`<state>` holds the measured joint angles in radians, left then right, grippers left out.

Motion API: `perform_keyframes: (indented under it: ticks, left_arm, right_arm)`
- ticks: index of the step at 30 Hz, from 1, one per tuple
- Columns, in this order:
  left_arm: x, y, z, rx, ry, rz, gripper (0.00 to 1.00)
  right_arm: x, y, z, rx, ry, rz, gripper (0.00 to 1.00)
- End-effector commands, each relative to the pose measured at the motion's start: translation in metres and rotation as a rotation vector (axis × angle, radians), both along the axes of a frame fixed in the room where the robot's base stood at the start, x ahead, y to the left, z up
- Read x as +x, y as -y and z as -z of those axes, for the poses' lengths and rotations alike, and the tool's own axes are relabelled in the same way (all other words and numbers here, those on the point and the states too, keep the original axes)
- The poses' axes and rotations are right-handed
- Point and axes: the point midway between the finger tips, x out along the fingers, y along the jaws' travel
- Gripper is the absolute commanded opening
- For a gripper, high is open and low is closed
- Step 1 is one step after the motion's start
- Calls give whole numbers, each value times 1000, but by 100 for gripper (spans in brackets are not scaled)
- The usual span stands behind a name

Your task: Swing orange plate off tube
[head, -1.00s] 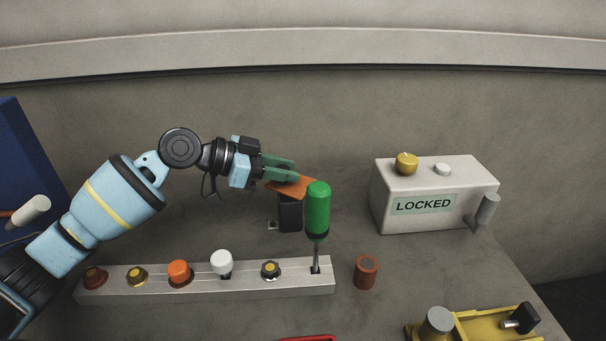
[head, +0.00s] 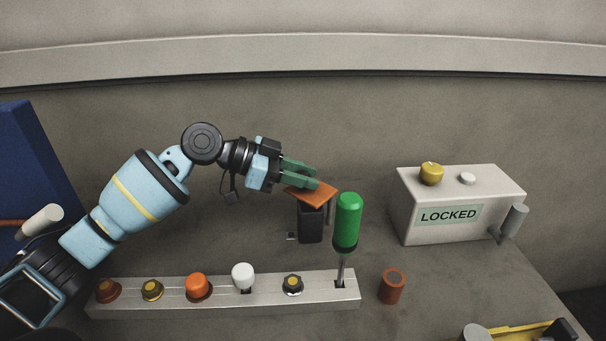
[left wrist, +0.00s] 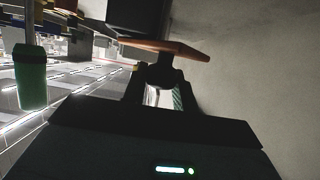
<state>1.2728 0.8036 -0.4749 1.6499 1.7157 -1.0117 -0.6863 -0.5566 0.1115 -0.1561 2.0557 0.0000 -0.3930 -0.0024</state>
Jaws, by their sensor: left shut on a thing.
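The orange plate (head: 318,195) lies over the top of a black upright post (head: 311,224), the tube by its place; its opening is not visible. In the left wrist view the plate (left wrist: 165,47) shows nearly edge-on, right beside the dark post (left wrist: 137,17). My left gripper (head: 311,177) has green fingers and is at the plate's left rear edge. In the left wrist view, my left gripper (left wrist: 160,82) is shut around a dark rounded piece against the plate, which looks like its knob. My right gripper is not in view.
A green-handled tool (head: 347,221) stands close right of the plate, in a grey rack (head: 220,303) with several knobs. A brown cylinder (head: 392,287) is beside the rack. A white box (head: 425,218) marked LOCKED stands at right.

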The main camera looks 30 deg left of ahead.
Motion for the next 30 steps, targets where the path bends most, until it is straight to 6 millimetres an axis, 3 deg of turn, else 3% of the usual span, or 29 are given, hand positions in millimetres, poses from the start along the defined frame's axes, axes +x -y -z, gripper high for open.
perform_keyframes:
  ticks: [8, 9, 14, 30]
  left_arm:
    - [0, -1, 1, 2, -2, -3, 0]
    - [0, -1, 1, 2, -2, -3, 29]
    - [0, -1, 1, 1, -1, -1, 50]
    - [0, 0, 0, 1, 0, -3, 50]
  right_arm:
    - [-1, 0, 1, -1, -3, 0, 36]
    - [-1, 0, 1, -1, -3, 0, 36]
    - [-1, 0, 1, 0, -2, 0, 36]
    - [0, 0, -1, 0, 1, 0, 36]
